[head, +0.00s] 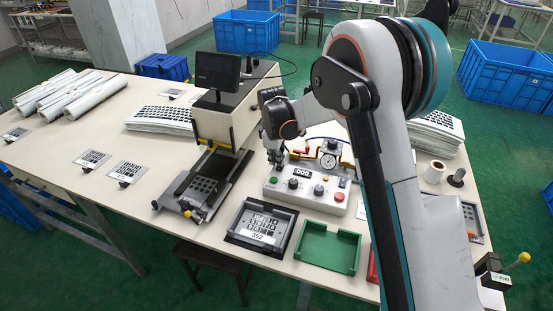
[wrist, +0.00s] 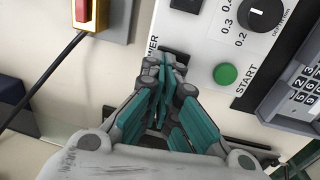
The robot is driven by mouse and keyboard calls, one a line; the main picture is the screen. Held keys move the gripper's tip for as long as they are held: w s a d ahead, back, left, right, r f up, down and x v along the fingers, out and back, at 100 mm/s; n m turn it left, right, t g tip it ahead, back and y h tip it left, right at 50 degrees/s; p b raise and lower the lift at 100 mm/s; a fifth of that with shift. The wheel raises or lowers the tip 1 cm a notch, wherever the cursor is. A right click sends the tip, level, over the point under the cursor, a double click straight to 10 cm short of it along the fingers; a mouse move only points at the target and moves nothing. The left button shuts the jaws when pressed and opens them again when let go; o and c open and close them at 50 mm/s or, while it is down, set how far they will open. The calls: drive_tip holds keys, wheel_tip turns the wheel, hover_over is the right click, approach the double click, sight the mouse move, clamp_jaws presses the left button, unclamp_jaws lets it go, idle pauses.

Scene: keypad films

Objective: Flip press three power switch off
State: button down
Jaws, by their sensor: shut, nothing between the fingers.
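The press's white control box (head: 306,193) stands on the table, with a green START button (head: 274,180), a dial and a red button on its top. In the wrist view, the black power switch (wrist: 178,53) lies beside the partly hidden "POWER" lettering, near the green START button (wrist: 225,75). My gripper (head: 276,164) is over the far left corner of the box. In the wrist view, my gripper (wrist: 167,62) is shut and empty, its fingertips at the switch and covering part of it. I cannot tell whether they touch it or which way it is set.
The press (head: 222,122) with its dark screen stands left of the box. A black tray (head: 236,238) with a keypad film and a green tray (head: 327,248) lie in front. A gauge (head: 329,158) is behind the box. A cable (wrist: 45,83) crosses the wrist view's left.

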sight(276, 168)
drive_tip(key=shift+s+a, duration=0.25)
drive_tip(key=shift+s, duration=0.4)
wheel_tip(276, 168, up, 12)
drive_tip(key=s, duration=0.1)
drive_tip(key=shift+a, duration=0.3)
drive_tip(key=shift+s+r, duration=0.1)
drive_tip(key=p, duration=0.2)
drive_tip(key=r+p, duration=0.1)
drive_tip(key=p, duration=0.1)
drive_tip(key=d+r+p, duration=0.1)
drive_tip(key=p, duration=0.2)
drive_tip(key=shift+w+r, duration=0.2)
drive_tip(key=shift+w, duration=0.15)
drive_tip(key=shift+f, duration=0.15)
